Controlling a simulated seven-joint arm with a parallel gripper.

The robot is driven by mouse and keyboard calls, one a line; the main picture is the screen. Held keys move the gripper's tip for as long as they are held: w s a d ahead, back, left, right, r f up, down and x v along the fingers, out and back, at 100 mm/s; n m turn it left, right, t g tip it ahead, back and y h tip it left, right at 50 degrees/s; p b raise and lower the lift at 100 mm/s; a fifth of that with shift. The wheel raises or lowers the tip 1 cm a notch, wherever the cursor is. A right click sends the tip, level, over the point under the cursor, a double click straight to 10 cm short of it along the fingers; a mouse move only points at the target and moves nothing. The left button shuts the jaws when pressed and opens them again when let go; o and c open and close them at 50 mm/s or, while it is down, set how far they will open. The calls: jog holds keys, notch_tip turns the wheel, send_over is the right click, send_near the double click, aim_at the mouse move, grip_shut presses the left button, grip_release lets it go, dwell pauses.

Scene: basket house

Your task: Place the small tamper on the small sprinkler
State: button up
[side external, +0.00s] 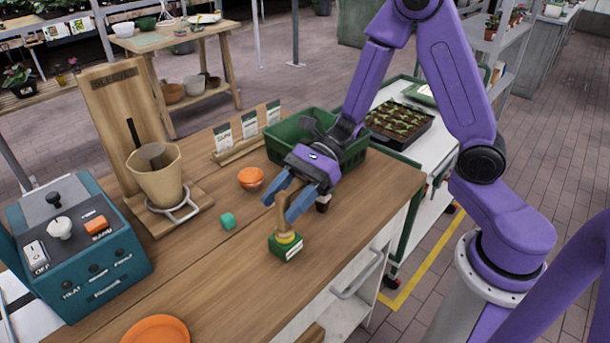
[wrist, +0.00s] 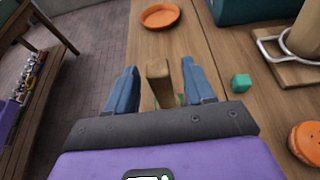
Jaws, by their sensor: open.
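The tamper has a wooden handle (side external: 284,214) and a green block base (side external: 286,247), and stands upright near the table's front edge. In the wrist view its wooden handle (wrist: 158,82) rises between the blue fingers, with a gap on each side. My gripper (side external: 289,202) is open around the upper handle, pointing down, and holds nothing. I cannot tell for certain which thing is the sprinkler. An orange round piece (side external: 251,178) sits behind the tamper, and also shows in the wrist view (wrist: 306,141). A small teal cube (side external: 228,221) lies to the left.
The wooden table (side external: 210,280) also carries an orange dish (side external: 156,330), a teal control box (side external: 85,265), a tan cone on a wooden stand (side external: 160,180), seed packets (side external: 248,125) and a green crate (side external: 352,155). The table is clear around the tamper's base.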

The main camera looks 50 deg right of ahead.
jog(key=v, duration=1.1)
jog(key=s+d+n+h, duration=0.3)
jog(key=s+n+h, duration=1)
jog(key=n, duration=1.7)
jog(key=s, duration=0.6)
jog(key=shift+f+n, duration=0.3)
jog(key=shift+f, duration=0.05)
